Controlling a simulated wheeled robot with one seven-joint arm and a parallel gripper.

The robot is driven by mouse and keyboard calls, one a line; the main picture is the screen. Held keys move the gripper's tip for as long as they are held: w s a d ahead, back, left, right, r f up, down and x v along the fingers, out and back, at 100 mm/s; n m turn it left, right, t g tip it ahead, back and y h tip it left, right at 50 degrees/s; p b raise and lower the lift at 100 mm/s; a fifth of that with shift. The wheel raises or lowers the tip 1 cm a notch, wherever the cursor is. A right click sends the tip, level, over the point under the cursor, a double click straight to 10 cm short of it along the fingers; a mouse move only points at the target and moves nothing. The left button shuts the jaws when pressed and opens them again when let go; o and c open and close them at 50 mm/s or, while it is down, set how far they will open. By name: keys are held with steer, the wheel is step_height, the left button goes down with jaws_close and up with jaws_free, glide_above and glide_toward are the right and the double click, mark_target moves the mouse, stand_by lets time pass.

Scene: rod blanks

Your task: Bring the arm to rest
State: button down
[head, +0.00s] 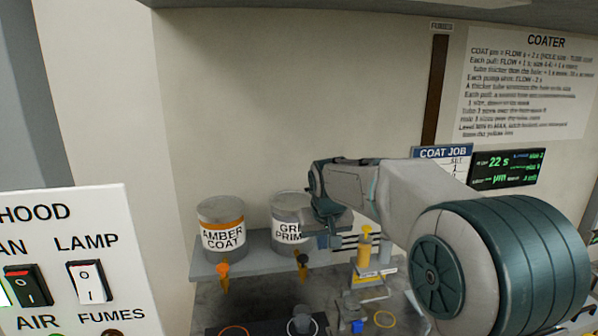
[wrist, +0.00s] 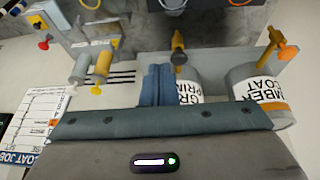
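My arm reaches in from the right of the head view, and its gripper (head: 328,240) hangs in front of the shelf, by the grey primer can. In the wrist view the two blue-grey fingers of my gripper (wrist: 157,85) stand side by side with no visible gap. Nothing shows between them. The grey primer can (head: 290,213) is partly hidden by my gripper in the head view; it also shows behind the fingers in the wrist view (wrist: 187,88).
The amber coat can (head: 221,226) stands left on the shelf (head: 245,262). A yellow-topped fixture (head: 365,250) and a blue block (head: 357,327) are below my arm. The hood switch panel (head: 70,255) is at left. A coat job sign (head: 442,153) and a display (head: 507,168) are behind my arm.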

steer(key=s+d+f, duration=0.2)
steer(key=s+d, duration=0.1)
steer(key=s, duration=0.7)
steer(key=s+d+f+m+b, duration=0.1)
steer(key=s+d, duration=0.2)
steer(key=s, duration=0.7)
steer(key=s+d+f+m, duration=0.1)
steer(key=s+d+f, duration=0.1)
steer(key=s, duration=0.8)
steer(key=shift+d+f+g, duration=0.3)
steer(key=shift+d, duration=0.4)
